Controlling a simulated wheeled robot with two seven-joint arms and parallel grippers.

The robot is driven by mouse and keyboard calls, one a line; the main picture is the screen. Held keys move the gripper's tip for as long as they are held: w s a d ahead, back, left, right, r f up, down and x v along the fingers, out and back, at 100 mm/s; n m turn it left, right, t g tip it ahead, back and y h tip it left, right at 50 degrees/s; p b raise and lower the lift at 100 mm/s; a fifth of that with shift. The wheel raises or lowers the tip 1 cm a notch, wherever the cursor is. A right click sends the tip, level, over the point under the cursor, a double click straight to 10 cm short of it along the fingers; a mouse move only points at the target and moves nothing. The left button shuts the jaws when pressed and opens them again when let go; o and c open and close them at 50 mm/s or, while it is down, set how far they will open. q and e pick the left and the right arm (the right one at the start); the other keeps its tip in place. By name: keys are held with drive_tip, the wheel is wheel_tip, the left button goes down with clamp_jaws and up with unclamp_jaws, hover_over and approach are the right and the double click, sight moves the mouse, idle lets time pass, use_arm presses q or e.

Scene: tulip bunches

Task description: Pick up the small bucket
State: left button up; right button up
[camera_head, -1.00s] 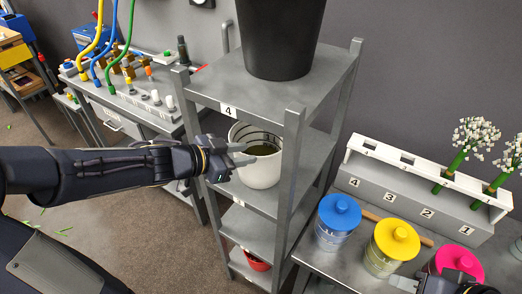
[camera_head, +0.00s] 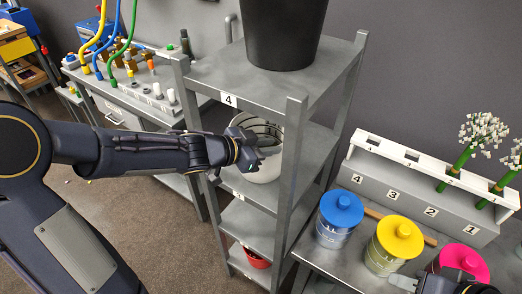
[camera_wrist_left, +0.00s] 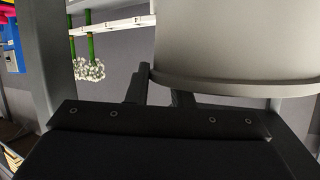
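The small bucket (camera_head: 262,170) is a pale, upright container with dark lines inside its rim, standing on a middle shelf. My left gripper (camera_head: 256,146) reaches in from the left at the bucket's rim and covers part of it. In the left wrist view the bucket (camera_wrist_left: 235,45) fills the upper right. The two dark fingers of the left gripper (camera_wrist_left: 160,92) stand apart there, the right one close against the bucket's edge; whether they touch it is unclear. My right gripper (camera_head: 408,283) shows only in part at the bottom right, and its opening is unclear.
The grey shelf rack (camera_head: 283,92) has posts close around the bucket. A big black bucket (camera_head: 284,30) stands on its top, and a red container (camera_head: 257,258) sits low down. Blue (camera_head: 339,215), yellow (camera_head: 396,243) and pink (camera_head: 464,262) lidded jars stand on the right table.

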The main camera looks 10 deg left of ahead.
use_arm(q)
clamp_jaws()
drive_tip(key=shift+s+f, duration=0.1)
drive_tip(key=shift+f, duration=0.2)
idle(0.7)
drive_tip(key=shift+r, duration=0.1)
